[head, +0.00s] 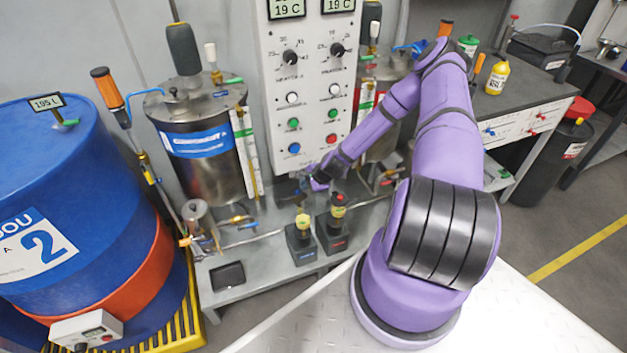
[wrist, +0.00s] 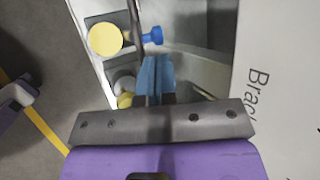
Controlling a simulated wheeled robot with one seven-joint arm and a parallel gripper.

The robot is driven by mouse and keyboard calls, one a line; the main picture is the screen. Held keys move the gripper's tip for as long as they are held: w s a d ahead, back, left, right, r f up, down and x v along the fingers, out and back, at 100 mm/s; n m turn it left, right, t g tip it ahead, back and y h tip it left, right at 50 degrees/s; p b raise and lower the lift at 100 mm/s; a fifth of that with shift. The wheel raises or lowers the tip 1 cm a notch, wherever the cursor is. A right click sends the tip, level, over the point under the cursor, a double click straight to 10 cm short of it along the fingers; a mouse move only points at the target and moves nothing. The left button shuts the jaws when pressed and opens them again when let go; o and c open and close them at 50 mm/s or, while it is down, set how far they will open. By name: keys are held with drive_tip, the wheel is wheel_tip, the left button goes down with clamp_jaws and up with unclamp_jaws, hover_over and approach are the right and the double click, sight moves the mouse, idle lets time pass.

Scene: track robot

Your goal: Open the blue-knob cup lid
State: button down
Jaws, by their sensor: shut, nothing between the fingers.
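A small blue knob (wrist: 152,36) shows in the wrist view, just beyond my fingertips and slightly left of them. A round yellow disc (wrist: 105,39) is to its left. I cannot tell from this angle how the knob joins a lid, or whether the lid is open or closed. My gripper (wrist: 155,62) has its blue fingers together, with nothing between them, apart from the knob. In the head view my gripper (head: 311,180) is low in front of the control panel, small and partly hidden by my wrist. The cup and its lid are not clear there.
Two black boxes with a yellow top (head: 302,221) and a red top (head: 338,199) stand on the grey bench (head: 240,270). A grey control panel (head: 310,100) rises behind my gripper. A steel tank (head: 205,150) and a blue drum (head: 60,180) are left.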

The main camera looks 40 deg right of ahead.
drive_tip(key=shift+x, duration=1.9)
drive_tip(key=shift+w, duration=0.1)
drive_tip(key=shift+w+d, duration=0.15)
drive_tip(key=shift+w, duration=0.3)
drive_tip(key=shift+s, duration=0.2)
